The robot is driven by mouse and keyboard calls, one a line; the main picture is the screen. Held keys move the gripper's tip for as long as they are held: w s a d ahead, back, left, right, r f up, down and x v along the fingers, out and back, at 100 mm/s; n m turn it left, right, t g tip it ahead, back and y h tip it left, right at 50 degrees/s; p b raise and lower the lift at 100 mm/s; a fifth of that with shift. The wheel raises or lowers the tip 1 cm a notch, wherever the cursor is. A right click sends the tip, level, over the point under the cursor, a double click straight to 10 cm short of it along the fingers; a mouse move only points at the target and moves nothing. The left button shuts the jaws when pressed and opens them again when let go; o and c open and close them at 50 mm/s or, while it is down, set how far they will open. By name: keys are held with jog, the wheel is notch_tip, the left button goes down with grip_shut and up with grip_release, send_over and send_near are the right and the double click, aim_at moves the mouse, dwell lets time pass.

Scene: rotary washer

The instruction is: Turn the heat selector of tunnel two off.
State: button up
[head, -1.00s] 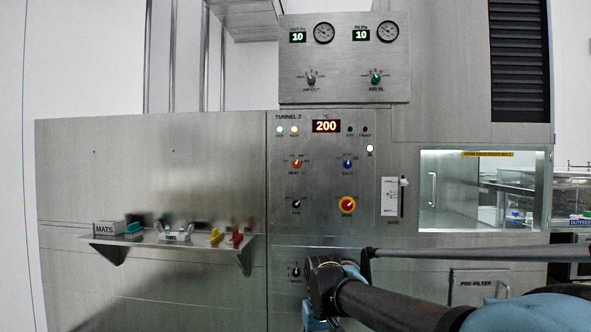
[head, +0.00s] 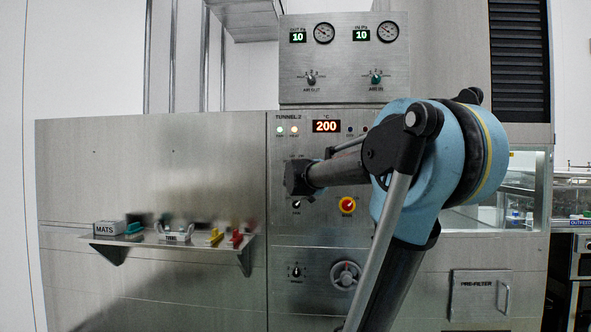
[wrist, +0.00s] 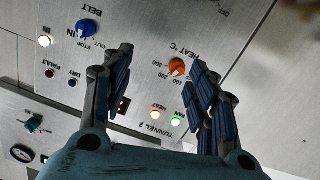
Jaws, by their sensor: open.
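The heat selector of tunnel two is an orange knob (wrist: 177,67) under the label HEAT °C in the wrist view, which shows the panel upside down. Numbers, including 200 and 100, stand around it; I cannot read its pointer setting for sure. My gripper (wrist: 160,62) is open, with one dark finger on each side of the knob in the picture. The fingers appear apart from it, and nothing is held. In the head view my arm hides the knob and the fingers. The tunnel two display (head: 326,126) reads 200.
A blue belt knob (wrist: 88,29) is beside the left finger in the wrist view. A shelf (head: 170,243) with small items juts out at left.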

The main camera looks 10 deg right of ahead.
jog(key=w+a+r+n+t+y, duration=0.2)
jog(key=w+a+r, duration=0.2)
jog(key=w+d, duration=0.2)
jog(key=w, duration=0.6)
jog(key=w+d, duration=0.1)
jog(key=w, duration=0.8)
jog(key=shift+d, duration=0.35)
jog(key=c, duration=1.1)
